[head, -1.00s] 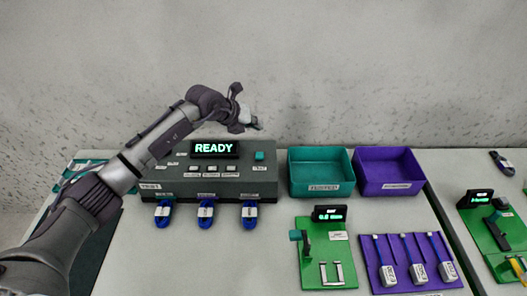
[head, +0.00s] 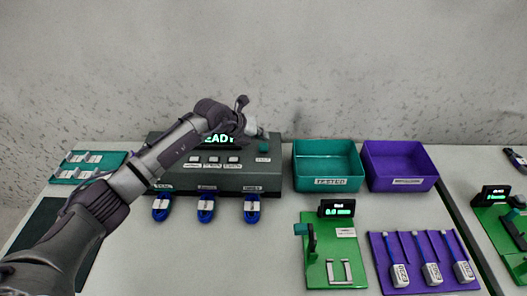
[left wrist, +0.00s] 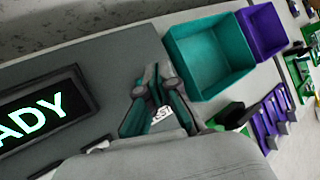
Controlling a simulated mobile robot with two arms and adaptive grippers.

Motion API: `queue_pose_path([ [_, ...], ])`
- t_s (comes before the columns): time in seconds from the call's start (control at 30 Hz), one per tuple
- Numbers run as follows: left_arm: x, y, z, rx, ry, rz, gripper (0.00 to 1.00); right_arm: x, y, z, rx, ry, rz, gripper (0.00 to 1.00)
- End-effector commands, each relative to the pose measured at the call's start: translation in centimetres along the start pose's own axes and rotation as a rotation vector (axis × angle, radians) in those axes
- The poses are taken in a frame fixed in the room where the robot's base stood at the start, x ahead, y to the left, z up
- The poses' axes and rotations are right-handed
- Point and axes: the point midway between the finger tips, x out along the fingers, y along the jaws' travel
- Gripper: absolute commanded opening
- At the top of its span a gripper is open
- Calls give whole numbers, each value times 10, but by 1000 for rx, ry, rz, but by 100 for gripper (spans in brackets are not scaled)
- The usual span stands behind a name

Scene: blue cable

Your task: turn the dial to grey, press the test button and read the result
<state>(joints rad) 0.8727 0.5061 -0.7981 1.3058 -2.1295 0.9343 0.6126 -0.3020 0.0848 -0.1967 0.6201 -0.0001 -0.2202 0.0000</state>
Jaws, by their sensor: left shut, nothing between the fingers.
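The grey tester box (head: 225,180) stands on the table, its lit display (head: 222,140) partly covered by my left arm. The display reads READY, and its end "ADY" shows in the left wrist view (left wrist: 35,113). The teal test button (head: 263,146) is at the box's right end, with the TEST label (left wrist: 161,114) visible between my fingers in the wrist view. My left gripper (head: 262,135) is shut and empty, just above the button; I cannot tell whether it touches. I cannot make out the dial; my arm covers the box's left part. My right gripper is out of view.
Three blue cables (head: 206,207) lie along the box's front. A teal bin (head: 327,184) and a purple bin (head: 400,185) stand to its right. A green fixture (head: 330,260) and a purple rack (head: 428,285) are nearer. A teal tray (head: 65,180) lies left.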

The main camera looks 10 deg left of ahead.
Motion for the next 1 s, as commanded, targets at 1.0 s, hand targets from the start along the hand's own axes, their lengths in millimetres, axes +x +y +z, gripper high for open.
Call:
queue_pose_path([
  [1.0, 4, 2, -3, 0, 0, -1, 0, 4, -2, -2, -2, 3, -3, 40],
])
